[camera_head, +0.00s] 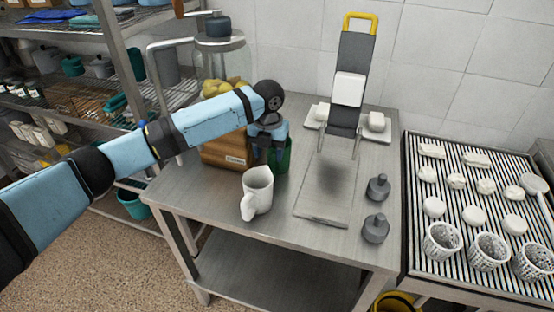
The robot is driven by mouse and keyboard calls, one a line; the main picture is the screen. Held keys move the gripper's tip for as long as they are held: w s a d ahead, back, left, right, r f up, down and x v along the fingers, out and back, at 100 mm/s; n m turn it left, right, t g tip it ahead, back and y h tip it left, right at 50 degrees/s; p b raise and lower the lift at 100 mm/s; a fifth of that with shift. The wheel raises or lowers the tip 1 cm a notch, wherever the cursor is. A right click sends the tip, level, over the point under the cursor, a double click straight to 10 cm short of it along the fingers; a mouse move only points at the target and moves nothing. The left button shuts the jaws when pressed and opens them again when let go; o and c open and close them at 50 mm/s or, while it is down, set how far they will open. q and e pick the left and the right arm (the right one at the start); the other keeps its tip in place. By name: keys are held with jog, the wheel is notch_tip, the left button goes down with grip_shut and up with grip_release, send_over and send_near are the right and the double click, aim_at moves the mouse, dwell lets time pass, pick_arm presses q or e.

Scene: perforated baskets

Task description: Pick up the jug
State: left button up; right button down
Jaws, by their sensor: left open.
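A white jug (258,190) stands upright on the steel table (215,195), left of the middle, with its handle toward the front left. My left gripper (268,150) hangs pointing down just behind and above the jug, over a dark green cup (280,158). It is open, and I see no contact with the jug. My right gripper is not in view.
A clear plate (325,190) and grey weights (377,188) lie to the right. A rack with perforated baskets (488,252) is at far right. Shelves (120,60) stand at left.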

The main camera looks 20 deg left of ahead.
aim_at(271, 160)
pick_arm(q)
jog(key=shift+d+f, duration=0.15)
jog(key=shift+f, duration=1.2)
jog(key=shift+d+f, duration=0.15)
jog(key=shift+f, duration=1.15)
grip_shut()
